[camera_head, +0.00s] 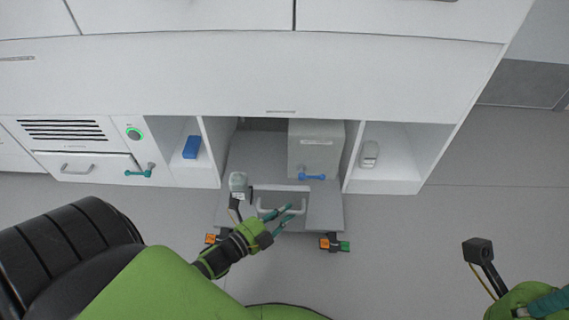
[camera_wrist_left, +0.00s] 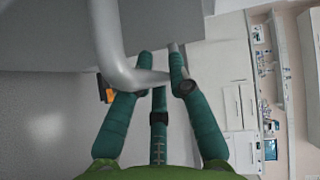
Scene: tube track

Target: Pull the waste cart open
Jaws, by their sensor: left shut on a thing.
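The waste cart (camera_head: 326,208) is a low grey platform standing in the opening under the white cabinet, its front part sticking out past the cabinet front. A grey bin (camera_head: 310,148) with a blue handle (camera_head: 313,177) stands at its back right. A grey loop handle (camera_head: 302,206) is at the cart's front edge; it is large in the left wrist view (camera_wrist_left: 108,45). My left gripper (camera_head: 285,215) is shut on this handle, with its teal fingers (camera_wrist_left: 160,75) around the bar. My right gripper (camera_head: 542,304) is partly in view at the lower right, away from the cart.
Open shelves flank the cart: a blue box (camera_head: 191,147) on the left, a small white object (camera_head: 369,154) on the right. The grey floor (camera_head: 410,235) to the right is clear.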

